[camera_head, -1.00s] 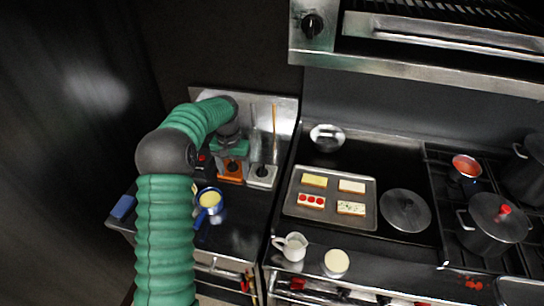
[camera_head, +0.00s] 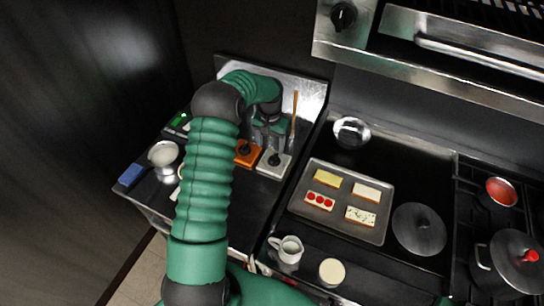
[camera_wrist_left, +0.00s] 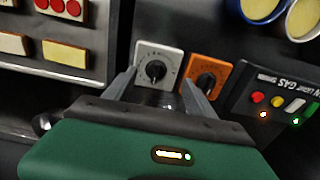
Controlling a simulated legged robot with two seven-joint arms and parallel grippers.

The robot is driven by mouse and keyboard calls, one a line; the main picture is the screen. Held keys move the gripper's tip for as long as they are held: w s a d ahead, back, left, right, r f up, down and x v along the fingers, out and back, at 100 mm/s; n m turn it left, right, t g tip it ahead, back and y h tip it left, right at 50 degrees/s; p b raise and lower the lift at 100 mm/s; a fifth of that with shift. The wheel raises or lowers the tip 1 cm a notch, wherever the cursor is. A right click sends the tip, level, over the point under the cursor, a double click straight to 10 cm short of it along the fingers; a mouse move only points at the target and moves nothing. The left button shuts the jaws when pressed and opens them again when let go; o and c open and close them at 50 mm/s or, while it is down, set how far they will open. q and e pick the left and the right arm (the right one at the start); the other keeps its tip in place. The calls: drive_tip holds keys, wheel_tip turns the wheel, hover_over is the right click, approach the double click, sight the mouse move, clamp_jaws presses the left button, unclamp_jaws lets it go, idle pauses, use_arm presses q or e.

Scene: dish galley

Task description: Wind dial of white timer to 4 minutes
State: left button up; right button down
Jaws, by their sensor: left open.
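The white timer (camera_head: 270,169) lies on the counter left of the stove, with a dark round dial on its face. It also shows in the left wrist view (camera_wrist_left: 145,55), with its dial (camera_wrist_left: 155,70) between and beyond my fingertips. My left gripper (camera_head: 268,138) is just behind the timer in the head view. In the wrist view the left gripper (camera_wrist_left: 160,78) is open and empty, its two fingers spread toward the dial. I see no clear contact. The dial's reading is too small to tell. My right gripper is not in view.
An orange timer (camera_head: 246,153) sits close left of the white one. A panel with coloured buttons (camera_wrist_left: 285,95) is beside it in the wrist view. A baking tray (camera_head: 305,208) with topped slices lies to the right. A white pitcher (camera_head: 287,247) stands at the front.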

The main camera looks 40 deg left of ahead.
sight(273, 159)
use_arm(q)
drive_tip(key=f, duration=0.3)
drive_tip(key=w+f+p, duration=0.1)
drive_tip(key=f, duration=0.2)
drive_tip(key=f+p, duration=0.1)
drive_tip(key=f, duration=0.2)
drive_tip(key=shift+w+a, duration=0.1)
drive_tip(key=shift+w, duration=0.3)
drive_tip(key=shift+s+f, duration=0.1)
drive_tip(key=shift+f, duration=0.25)
drive_tip(key=shift+s+d, duration=0.3)
drive_tip(key=shift+s, duration=0.1)
drive_tip(key=shift+w+a+f, duration=0.2)
drive_tip(key=shift+f, duration=0.05)
drive_tip(key=c, duration=0.5)
drive_tip(key=shift+c, duration=1.3)
drive_tip(key=c, duration=0.5)
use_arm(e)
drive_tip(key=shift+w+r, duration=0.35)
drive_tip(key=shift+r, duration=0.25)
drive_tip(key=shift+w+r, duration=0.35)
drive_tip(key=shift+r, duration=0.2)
